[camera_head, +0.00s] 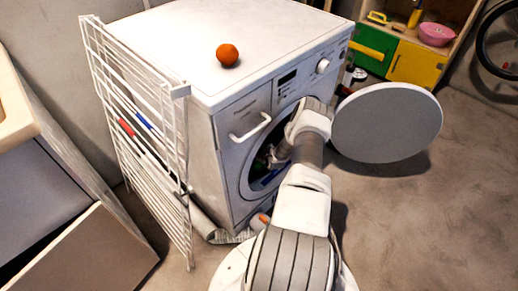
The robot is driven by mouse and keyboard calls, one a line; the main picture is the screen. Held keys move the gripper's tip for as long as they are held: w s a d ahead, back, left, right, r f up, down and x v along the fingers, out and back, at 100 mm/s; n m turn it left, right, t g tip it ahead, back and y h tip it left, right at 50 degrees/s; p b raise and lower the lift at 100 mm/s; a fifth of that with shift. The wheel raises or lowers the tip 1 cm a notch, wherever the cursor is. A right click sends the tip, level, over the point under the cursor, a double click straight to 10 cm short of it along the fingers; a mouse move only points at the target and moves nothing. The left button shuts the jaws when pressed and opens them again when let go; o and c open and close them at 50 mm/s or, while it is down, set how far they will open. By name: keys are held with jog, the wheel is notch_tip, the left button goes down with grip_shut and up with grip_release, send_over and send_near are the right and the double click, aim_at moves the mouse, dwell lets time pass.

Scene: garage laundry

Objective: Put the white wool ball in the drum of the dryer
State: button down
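The white dryer (215,160) stands in the middle with its round door (388,122) swung open to the right. My arm reaches forward to its front opening. My gripper (268,158) is at or inside the mouth of the drum (262,180), small and dark there. I cannot tell whether its fingers are open or shut, or whether they hold anything. Something dark and greenish shows in the opening beside it. I cannot make out a white wool ball; the drum's inside is mostly hidden by my arm and shadow.
An orange ball (227,54) sits on the dryer's top. A white drying rack (150,135) stands close at the dryer's left side. A small orange and white item (261,220) lies low by the dryer's front. Floor is clear to the right.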

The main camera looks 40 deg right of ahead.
jog(key=shift+w+f, duration=0.25)
jog(key=shift+f, duration=0.15)
jog(key=shift+c, duration=0.6)
grip_release()
jog(key=shift+s, duration=0.1)
jog(key=p+v, duration=0.7)
jog(key=v, duration=1)
jog(key=shift+r, duration=0.2)
